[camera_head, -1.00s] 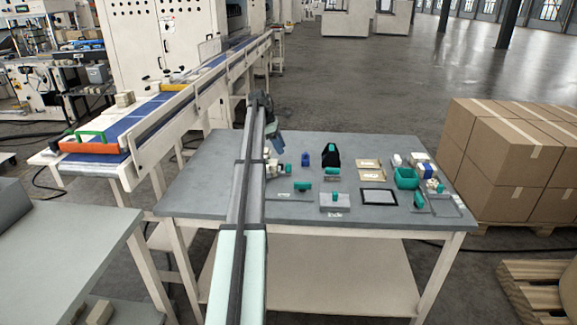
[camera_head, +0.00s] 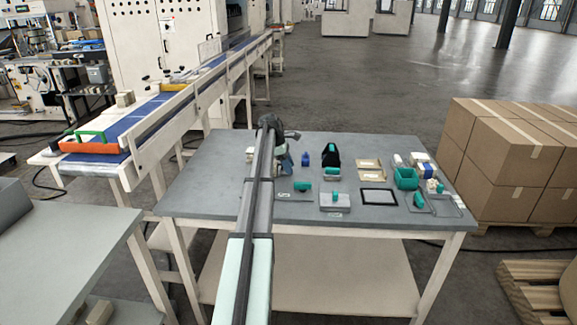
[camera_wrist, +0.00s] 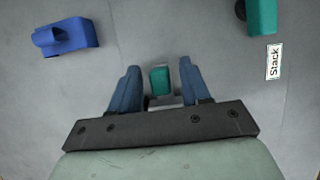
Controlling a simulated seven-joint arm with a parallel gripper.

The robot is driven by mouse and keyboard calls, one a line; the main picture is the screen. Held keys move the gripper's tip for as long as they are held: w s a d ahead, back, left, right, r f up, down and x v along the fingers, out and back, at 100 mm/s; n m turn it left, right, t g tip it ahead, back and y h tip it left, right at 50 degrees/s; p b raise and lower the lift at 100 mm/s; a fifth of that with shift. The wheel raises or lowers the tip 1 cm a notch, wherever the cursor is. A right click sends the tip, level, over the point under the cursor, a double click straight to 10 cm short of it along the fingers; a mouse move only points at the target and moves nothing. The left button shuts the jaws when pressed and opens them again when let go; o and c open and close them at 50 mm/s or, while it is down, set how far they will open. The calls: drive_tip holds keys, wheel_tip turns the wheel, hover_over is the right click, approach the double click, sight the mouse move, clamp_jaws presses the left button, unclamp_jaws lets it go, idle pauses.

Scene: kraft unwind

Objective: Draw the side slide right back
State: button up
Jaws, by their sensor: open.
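My gripper (camera_wrist: 159,70) is open in the wrist view, pointing down, with a blue finger on each side of a small teal block (camera_wrist: 160,82). The block sits on a pale grey part (camera_wrist: 163,100), mostly hidden by the gripper. No contact between fingers and block can be made out. This block may be the side slide's handle; its label is not readable here. In the head view my gripper (camera_head: 284,170) is over the table's left-middle part and hides the block. A pale piece (camera_head: 250,154) shows just left of it.
A blue piece (camera_head: 305,159) and a black holder with a teal part (camera_head: 331,156) stand close right. A teal-knobbed grey block (camera_head: 335,201), a black frame (camera_head: 379,197) and a teal bin (camera_head: 405,179) are farther right on the grey table (camera_head: 215,160). The table's left part is clear.

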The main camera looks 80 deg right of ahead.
drive_tip(key=shift+c, duration=0.3)
clamp_jaws()
drive_tip(key=shift+s, duration=3.2)
drive_tip(key=shift+c, duration=0.6)
unclamp_jaws()
drive_tip(key=shift+s, duration=0.15)
drive_tip(key=shift+o, duration=0.9)
drive_tip(key=shift+w+r, duration=0.15)
drive_tip(key=shift+w, duration=0.05)
